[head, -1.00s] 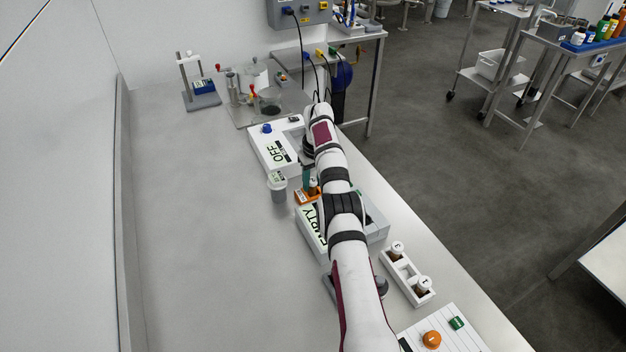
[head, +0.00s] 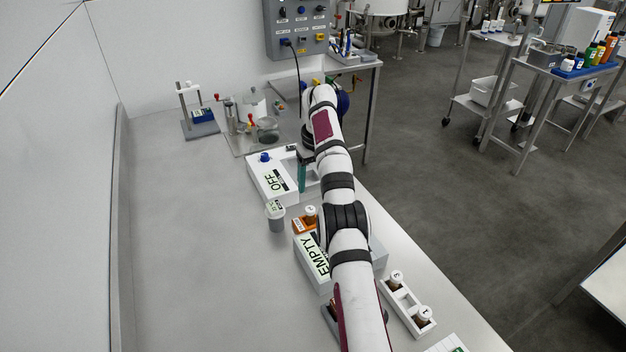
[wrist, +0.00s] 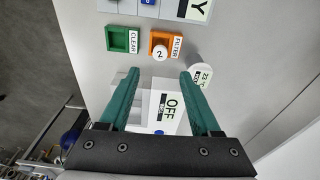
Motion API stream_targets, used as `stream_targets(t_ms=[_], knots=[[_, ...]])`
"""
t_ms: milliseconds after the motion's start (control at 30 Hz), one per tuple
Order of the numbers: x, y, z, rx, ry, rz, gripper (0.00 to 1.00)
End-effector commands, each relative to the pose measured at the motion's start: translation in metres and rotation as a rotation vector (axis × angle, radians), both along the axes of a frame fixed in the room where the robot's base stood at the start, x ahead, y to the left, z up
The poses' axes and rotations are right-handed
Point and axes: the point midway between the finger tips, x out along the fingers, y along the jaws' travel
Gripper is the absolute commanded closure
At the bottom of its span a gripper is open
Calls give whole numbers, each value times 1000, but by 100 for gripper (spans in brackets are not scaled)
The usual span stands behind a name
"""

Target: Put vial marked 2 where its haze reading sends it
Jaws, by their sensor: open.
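The vial marked 2 (wrist: 160,52) stands in the orange tray labelled FILTER (wrist: 158,37), its white cap up in the wrist view. In the head view the vial (head: 310,213) shows brown below its cap in the orange tray (head: 298,226). The green tray labelled CLEAR (wrist: 116,40) beside it is empty. The box with the EMPTY display (head: 312,270) stands just in front of the orange tray. My gripper (wrist: 159,76) is open with nothing between its green fingers. It is beyond the vial, by the box whose display reads OFF (head: 265,188).
A grey cup with a labelled lid (head: 277,220) stands left of the orange tray. A white rack (head: 412,304) with two capped vials is at the bench's right edge. Glass and metal apparatus (head: 245,115) stands at the back. The left bench is clear.

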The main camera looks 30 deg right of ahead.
Motion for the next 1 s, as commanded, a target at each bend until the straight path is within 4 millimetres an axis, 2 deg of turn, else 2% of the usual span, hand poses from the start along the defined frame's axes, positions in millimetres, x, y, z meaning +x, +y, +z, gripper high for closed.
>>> stream_targets(t_ms=[233, 267, 367, 433, 467, 500, 567, 600, 667, 700, 800, 900, 1000], knots=[[-2, 5, 13, 5, 1, -6, 36], [-3, 9, 20, 7, 2, -12, 36], [-16, 40, 62, 30, 15, -52, 36], [-43, 73, 98, 52, 30, -98, 36], [-59, 87, 110, 63, 37, -121, 36], [-84, 107, 125, 77, 49, -152, 36], [-131, 136, 141, 97, 66, -202, 36], [-167, 155, 146, 111, 78, -237, 36], [-225, 180, 145, 129, 97, -292, 36], [-264, 193, 139, 140, 112, -329, 36], [-348, 216, 111, 159, 142, -410, 36], [-403, 226, 83, 171, 164, -470, 36], [-429, 230, 66, 175, 176, -500, 36]])
